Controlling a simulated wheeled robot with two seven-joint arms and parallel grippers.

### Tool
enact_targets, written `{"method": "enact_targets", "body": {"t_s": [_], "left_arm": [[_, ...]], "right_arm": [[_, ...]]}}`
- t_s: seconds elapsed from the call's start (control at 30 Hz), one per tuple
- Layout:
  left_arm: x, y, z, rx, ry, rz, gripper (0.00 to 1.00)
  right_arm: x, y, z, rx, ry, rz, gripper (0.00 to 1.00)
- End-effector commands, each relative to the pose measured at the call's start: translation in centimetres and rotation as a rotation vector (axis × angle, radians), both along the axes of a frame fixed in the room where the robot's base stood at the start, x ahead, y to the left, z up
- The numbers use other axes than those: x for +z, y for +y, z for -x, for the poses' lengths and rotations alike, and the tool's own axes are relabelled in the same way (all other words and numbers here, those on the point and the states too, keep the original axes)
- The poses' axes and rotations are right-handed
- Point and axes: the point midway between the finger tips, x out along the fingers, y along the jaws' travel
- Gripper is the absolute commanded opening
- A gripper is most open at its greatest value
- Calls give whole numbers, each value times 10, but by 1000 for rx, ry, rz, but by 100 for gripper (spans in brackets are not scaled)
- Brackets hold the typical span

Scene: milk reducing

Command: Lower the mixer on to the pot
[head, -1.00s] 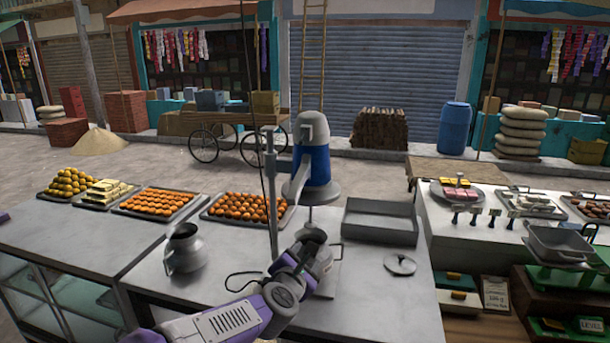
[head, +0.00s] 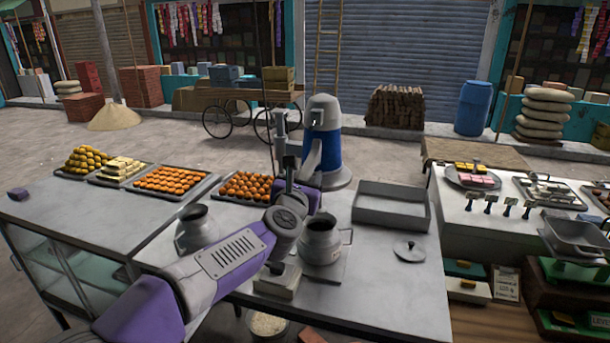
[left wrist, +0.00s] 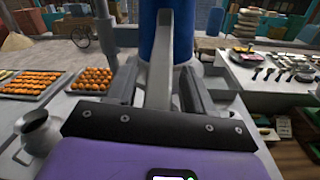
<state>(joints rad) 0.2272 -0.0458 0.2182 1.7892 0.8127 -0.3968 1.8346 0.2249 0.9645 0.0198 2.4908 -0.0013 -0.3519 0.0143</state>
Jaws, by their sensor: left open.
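The mixer (head: 323,138) has a blue body and a grey cap and stands beside a vertical grey post (head: 281,137). The grey pot (head: 320,243) is on the counter, in front of and below the mixer in the head view. My left gripper (head: 297,172) is at the front of the mixer, above the pot. In the left wrist view my left gripper (left wrist: 160,82) is open, its fingers on either side of the mixer's grey handle (left wrist: 158,72). I cannot tell whether they touch it.
A grey jug (head: 194,230) stands to the left, partly behind my left arm. An empty grey tray (head: 391,208) and a round lid (head: 409,250) lie to the right. Trays of sweets (head: 170,181) line the back left. A small block (head: 278,281) sits beside the pot.

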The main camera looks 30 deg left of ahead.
Motion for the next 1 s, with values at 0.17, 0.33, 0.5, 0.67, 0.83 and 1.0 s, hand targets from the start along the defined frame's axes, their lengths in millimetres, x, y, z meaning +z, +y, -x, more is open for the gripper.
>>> {"method": "enact_targets", "body": {"t_s": [0.17,0.33,0.5,0.67,0.83,1.0], "left_arm": [[0,1,-2,0,0,0,52],[0,0,-2,0,0,-1,43],[0,0,-1,0,0,-1,17],[0,0,-2,-1,0,-1,0],[0,0,-1,-1,0,-1,0],[-7,0,-2,-1,0,-1,0]], "right_arm": [[0,0,0,0,0,0,42],[0,0,0,0,0,0,42],[0,0,0,0,0,0,42],[0,0,0,0,0,0,42],[0,0,0,0,0,0,42],[-7,0,0,0,0,0,42]]}}
